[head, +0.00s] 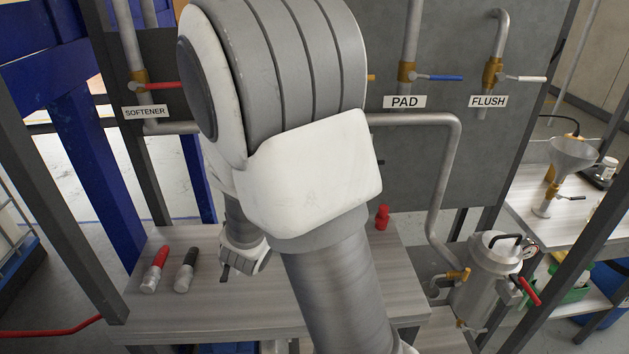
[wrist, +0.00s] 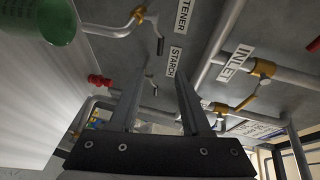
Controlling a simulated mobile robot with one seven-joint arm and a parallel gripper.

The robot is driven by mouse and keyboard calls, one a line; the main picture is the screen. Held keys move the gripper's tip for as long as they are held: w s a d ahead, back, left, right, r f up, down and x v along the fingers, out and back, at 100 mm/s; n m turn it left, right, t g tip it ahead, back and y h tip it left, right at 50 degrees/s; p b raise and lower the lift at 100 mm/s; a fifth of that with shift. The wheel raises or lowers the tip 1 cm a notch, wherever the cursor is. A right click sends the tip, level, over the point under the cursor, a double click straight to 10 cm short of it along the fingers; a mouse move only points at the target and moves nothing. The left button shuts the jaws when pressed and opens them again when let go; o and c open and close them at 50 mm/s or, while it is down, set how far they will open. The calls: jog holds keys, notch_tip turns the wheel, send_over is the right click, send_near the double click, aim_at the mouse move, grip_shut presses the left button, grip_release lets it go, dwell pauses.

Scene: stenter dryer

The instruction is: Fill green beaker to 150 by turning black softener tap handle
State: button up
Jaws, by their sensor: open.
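A green round vessel, likely the green beaker (wrist: 45,22), is cut off at the upper left of the wrist view; its contents and marks cannot be read. Beside the partly cut-off softener label, the wrist view shows a brass tap (wrist: 138,15) with a dark handle (wrist: 160,46). In the head view, the SOFTENER sign (head: 145,112) sits below a brass valve (head: 139,80) with a red handle. My gripper (wrist: 160,75) is open, with nothing between its fingers. In the head view, it is low over the bench, mostly hidden by my arm.
A wooden bench (head: 150,315) holds a red-topped cylinder (head: 160,258), a black-topped one (head: 187,258) and a red object (head: 382,217). A metal tank (head: 487,285) stands right. The starch tap's handle (wrist: 152,86) is near my fingers. Pipes cross the panel.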

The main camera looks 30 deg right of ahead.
jog(key=b+x, duration=0.2)
jog(key=x, duration=1.5)
jog(key=shift+w, duration=0.2)
dwell(1.0)
jog(key=shift+d, duration=0.1)
grip_shut()
dwell(2.2)
